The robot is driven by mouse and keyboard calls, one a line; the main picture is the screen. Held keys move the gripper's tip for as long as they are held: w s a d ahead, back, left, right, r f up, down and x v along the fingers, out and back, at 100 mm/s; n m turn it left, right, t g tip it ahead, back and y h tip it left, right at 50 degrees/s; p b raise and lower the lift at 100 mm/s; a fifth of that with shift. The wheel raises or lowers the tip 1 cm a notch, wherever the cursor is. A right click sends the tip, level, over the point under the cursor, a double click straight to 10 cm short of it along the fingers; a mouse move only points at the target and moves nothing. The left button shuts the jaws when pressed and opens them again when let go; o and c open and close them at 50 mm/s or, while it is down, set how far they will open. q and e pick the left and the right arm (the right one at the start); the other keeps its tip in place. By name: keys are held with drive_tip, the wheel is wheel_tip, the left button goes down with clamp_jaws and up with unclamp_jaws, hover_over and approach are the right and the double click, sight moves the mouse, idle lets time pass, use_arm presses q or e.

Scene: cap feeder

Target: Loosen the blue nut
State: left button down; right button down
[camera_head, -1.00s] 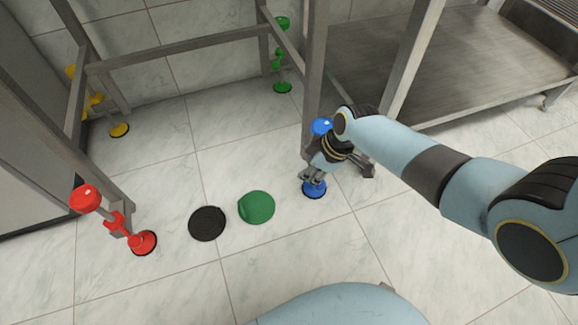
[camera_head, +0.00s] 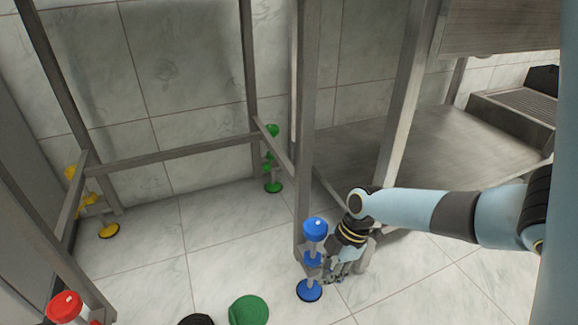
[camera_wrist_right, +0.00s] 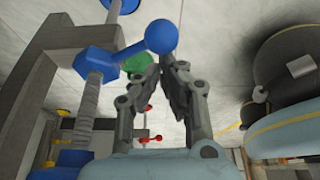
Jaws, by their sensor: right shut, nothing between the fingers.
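The blue nut (camera_head: 312,260) sits on an upright threaded rod at the near table leg, between a blue knob (camera_head: 315,229) above and a round blue foot (camera_head: 309,291) on the floor. In the right wrist view the blue nut (camera_wrist_right: 96,62) is left of the fingers, with a rod ending in a blue ball (camera_wrist_right: 161,37). My right gripper (camera_head: 334,274) is just right of the nut in the head view. In the wrist view my right gripper (camera_wrist_right: 163,78) has its fingertips together, empty, close to the ball; whether they touch it is unclear. My left gripper is not in view.
Similar leg assemblies stand at other corners: yellow (camera_head: 90,206), green (camera_head: 271,160) and red (camera_head: 65,307). A green disc (camera_head: 249,310) and a black disc (camera_head: 196,320) lie on the tiled floor. A metal shelf (camera_head: 350,150) is behind my right arm.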

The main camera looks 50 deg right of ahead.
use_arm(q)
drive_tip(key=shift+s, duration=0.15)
use_arm(e)
drive_tip(key=shift+s+d, duration=0.15)
drive_tip(key=shift+d, duration=0.25)
idle(0.4)
